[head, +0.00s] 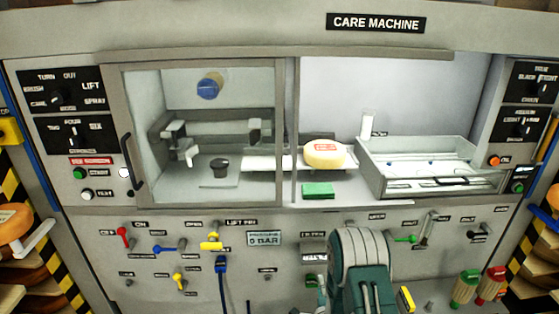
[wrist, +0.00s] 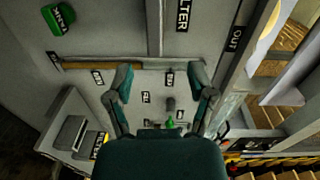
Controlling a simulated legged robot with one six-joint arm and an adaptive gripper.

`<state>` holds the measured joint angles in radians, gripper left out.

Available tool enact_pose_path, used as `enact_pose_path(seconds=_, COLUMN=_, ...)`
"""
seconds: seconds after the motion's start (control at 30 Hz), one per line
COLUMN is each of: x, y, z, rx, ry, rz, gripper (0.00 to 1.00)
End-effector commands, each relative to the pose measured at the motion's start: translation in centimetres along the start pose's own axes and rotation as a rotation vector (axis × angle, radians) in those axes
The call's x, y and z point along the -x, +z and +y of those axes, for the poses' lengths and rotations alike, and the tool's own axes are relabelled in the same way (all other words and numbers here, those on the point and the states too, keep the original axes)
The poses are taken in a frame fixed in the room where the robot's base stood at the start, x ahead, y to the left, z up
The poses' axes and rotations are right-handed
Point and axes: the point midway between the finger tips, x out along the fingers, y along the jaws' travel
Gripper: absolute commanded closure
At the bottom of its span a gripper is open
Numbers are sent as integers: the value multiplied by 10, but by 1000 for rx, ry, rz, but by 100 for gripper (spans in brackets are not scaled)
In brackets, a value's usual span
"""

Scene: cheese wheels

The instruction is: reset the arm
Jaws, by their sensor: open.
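My gripper (wrist: 161,82) is open and empty in the wrist view, its two teal fingers spread apart in front of a grey panel with small labels. In the head view my teal and grey arm rises at the bottom centre, in front of the lower panel of the care machine (head: 240,44). The fingers cannot be made out there. A pale cheese wheel with a red label (head: 326,154) sits inside the machine's right opening, well apart from my arm.
A green block (head: 317,190) lies below the cheese. A clear-walled tray (head: 385,187) is at the right. A glazed door (head: 127,165) covers the left chamber. Shelved cheese (head: 14,222) is far left.

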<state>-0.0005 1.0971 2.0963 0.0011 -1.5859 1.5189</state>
Motion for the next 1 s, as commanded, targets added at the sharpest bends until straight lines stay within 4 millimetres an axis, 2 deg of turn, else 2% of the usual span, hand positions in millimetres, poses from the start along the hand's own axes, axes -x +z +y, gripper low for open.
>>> enact_pose_path(seconds=0.03, x=-7, y=-1, z=-17, rx=32, ry=11, rz=-1, gripper=30)
enact_pose_path(seconds=0.2, x=-22, y=-3, z=-66, rx=180, ry=111, rz=-16, gripper=30)
enact_pose_path(seconds=0.47, x=-17, y=-7, z=-137, rx=408, ry=261, rz=-69, gripper=30)
enact_pose_path(seconds=0.77, x=24, y=-11, z=-212, rx=663, ry=424, rz=-174, gripper=30)
enact_pose_path(seconds=1.0, x=82, y=-14, z=-260, rx=859, ry=541, rz=-293, gripper=30)
